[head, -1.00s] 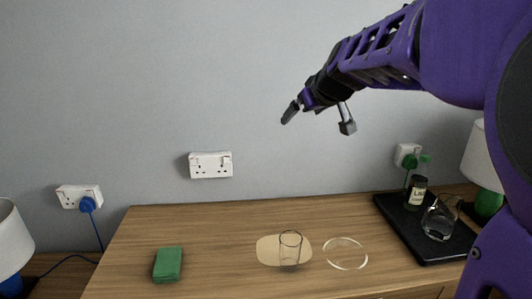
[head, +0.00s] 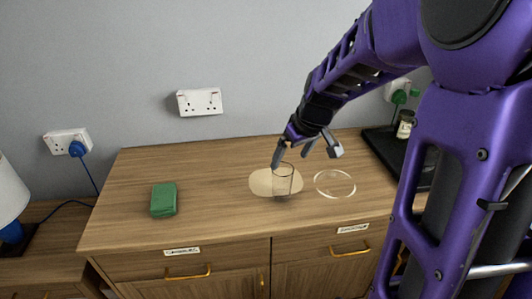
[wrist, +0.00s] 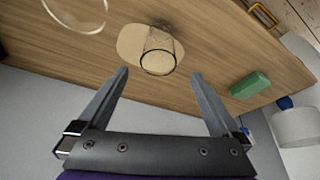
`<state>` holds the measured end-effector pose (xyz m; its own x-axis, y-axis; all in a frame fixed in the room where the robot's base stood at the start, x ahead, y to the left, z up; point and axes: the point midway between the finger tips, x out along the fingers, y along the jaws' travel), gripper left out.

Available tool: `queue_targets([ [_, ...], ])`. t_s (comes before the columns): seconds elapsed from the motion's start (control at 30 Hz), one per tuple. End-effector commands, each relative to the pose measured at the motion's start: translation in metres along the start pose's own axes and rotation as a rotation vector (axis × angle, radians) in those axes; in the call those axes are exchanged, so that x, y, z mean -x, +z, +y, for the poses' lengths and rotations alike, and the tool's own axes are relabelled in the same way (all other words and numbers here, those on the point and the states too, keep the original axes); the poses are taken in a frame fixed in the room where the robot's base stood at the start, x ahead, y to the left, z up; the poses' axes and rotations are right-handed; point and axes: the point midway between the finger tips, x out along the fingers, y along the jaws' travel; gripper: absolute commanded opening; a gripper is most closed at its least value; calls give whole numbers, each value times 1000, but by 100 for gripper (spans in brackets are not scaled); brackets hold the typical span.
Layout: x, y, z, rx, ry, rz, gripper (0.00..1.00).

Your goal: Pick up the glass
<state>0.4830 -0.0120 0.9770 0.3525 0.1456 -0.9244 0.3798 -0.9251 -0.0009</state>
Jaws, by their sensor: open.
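A clear glass (head: 283,180) stands upright on a pale oval mat (head: 260,183) on the wooden cabinet top. In the wrist view the glass (wrist: 158,52) is ahead of the fingertips and between their lines, with the mat (wrist: 128,42) around its base. My gripper (head: 305,155) is open and empty, above and close to the glass in the head view. In the wrist view my gripper (wrist: 160,75) shows both fingers wide apart. I cannot tell whether a finger touches the glass.
A clear round dish (head: 335,184) lies right of the glass. A green block (head: 164,199) lies to the left. A black tray (head: 378,145) with a small jar (head: 405,124) is at the right, partly hidden by my arm. The wall with sockets (head: 200,102) is behind.

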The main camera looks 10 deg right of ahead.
Motion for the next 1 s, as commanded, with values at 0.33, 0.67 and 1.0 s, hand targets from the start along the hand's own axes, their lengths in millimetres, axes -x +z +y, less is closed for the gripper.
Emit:
queue_targets([
  [0.33, -42, 0, 0, 1, 0, 1, 100],
  [0.67, -86, -2, 2, 1, -1, 0, 100],
  [1.0, -92, -2, 2, 0, 1, 1, 98],
])
